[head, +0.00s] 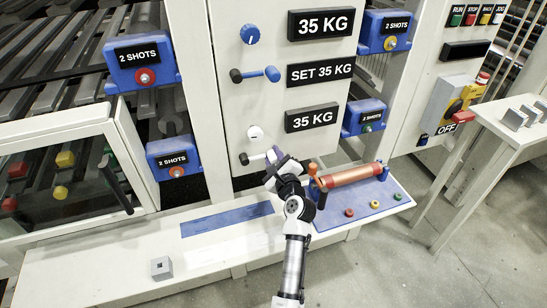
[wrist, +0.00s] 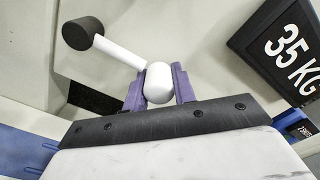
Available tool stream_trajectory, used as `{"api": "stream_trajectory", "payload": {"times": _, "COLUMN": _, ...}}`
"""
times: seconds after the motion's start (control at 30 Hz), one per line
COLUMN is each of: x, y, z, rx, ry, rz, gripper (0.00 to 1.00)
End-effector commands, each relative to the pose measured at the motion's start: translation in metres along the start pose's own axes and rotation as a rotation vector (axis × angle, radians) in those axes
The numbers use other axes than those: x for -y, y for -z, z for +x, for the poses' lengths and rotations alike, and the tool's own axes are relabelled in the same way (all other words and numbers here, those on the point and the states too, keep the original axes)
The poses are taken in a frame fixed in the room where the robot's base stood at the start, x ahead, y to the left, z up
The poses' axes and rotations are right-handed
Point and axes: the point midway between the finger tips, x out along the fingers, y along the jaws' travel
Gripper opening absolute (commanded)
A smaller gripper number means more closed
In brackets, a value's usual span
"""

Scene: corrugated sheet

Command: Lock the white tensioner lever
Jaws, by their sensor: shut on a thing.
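The white tensioner lever (head: 257,157) sits low on the white panel, under a white knob (head: 255,132). It lies about level in the head view, with a black end at the left. In the wrist view its white rod (wrist: 121,50) runs from the black end (wrist: 83,34) to a rounded white end (wrist: 159,84). My gripper (head: 274,161) is at the lever's right end. In the wrist view its purple fingers (wrist: 160,86) are on both sides of the rounded end, shut on it. In the head view my gripper partly hides that end.
A blue lever (head: 255,74) and blue knob (head: 250,34) are higher on the panel. A "35 KG" display (head: 312,117) is right of the white knob. A blue tray (head: 388,205) with an orange roll (head: 350,176) lies close to my arm's right.

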Motion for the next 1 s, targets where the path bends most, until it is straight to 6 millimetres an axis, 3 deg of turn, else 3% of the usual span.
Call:
{"api": "stream_trajectory", "payload": {"times": 0.13, "x": 0.001, "y": -0.001, "z": 0.000, "rx": 0.001, "ry": 0.002, "rz": -0.004, "gripper": 0.00}}
{"api": "stream_trajectory", "payload": {"times": 0.17, "x": 0.002, "y": -0.001, "z": 0.000, "rx": 0.001, "ry": 0.002, "rz": -0.004, "gripper": 0.30}}
{"api": "stream_trajectory", "payload": {"times": 0.3, "x": 0.001, "y": -0.001, "z": 0.000, "rx": 0.001, "ry": 0.002, "rz": -0.002, "gripper": 0.48}}
{"api": "stream_trajectory", "payload": {"times": 0.67, "x": 0.000, "y": 0.000, "z": -0.005, "rx": 0.000, "ry": 0.001, "rz": 0.000, "gripper": 0.48}}
{"api": "stream_trajectory", "payload": {"times": 0.77, "x": 0.000, "y": 0.001, "z": -0.017, "rx": 0.000, "ry": 0.003, "rz": 0.000, "gripper": 0.48}}
{"api": "stream_trajectory", "payload": {"times": 1.0, "x": -0.002, "y": 0.003, "z": -0.071, "rx": -0.002, "ry": 0.003, "rz": 0.000, "gripper": 0.48}}
